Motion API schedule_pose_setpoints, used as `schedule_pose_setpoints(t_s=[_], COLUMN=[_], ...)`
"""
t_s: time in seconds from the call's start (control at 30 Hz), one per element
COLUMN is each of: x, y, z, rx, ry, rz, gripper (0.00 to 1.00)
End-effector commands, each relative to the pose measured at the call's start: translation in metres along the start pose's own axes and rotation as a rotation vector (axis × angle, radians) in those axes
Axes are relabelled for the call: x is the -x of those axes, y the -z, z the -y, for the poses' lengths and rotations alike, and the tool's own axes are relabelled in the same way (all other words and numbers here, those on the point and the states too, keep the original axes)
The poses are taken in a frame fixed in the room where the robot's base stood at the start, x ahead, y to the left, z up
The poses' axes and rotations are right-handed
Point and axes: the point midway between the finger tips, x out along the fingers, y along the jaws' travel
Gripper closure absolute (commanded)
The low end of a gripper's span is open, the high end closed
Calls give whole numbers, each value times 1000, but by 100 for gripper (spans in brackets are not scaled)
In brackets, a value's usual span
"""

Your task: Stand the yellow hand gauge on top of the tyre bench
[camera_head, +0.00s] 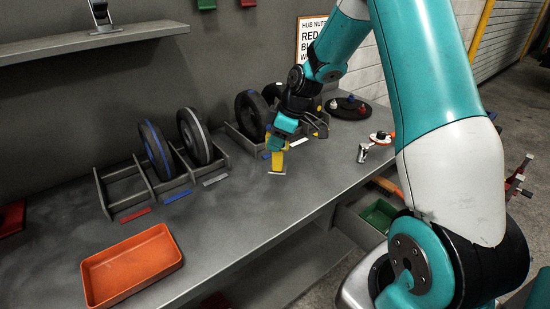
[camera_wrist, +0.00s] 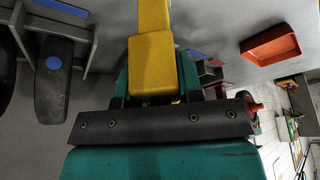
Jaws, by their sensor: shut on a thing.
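The yellow hand gauge (camera_head: 278,160) is upright in the head view, with a pale foot at its lower end. My gripper (camera_head: 280,142) is shut on its upper part from above. In the wrist view, the gauge (camera_wrist: 152,65) lies between my two fingers (camera_wrist: 153,85). The grey tyre bench (camera_head: 235,212) is below it. The gauge's foot is over a bare part of the top, in front of the racks. I cannot tell whether the foot touches the bench or hangs just above it.
Dark wheels with a blue band (camera_head: 155,150) and a grey band (camera_head: 195,136) stand in a rack behind, left. Another wheel (camera_head: 251,115) stands close behind my gripper. An orange tray (camera_head: 131,265) lies front left. The bench between tray and gauge is clear.

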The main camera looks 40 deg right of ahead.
Motion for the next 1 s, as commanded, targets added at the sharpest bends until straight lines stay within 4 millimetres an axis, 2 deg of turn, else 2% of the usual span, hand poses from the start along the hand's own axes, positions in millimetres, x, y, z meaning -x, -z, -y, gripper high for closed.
schedule_pose_setpoints(t_s=[0.1,0.27,0.5,0.87,0.9,0.97,1.0], x=[-16,-29,-57,-62,-60,-60,-60], y=[-7,-12,-24,-26,-25,-25,-25], z=[0,0,0,0,0,0,0], rx=[-2,-1,-1,-1,-1,-1,-1], ry=[1,1,0,-2,-2,-2,-2], rz=[1,1,0,0,0,0,0], gripper=[94,94,94,94,57,43,41])
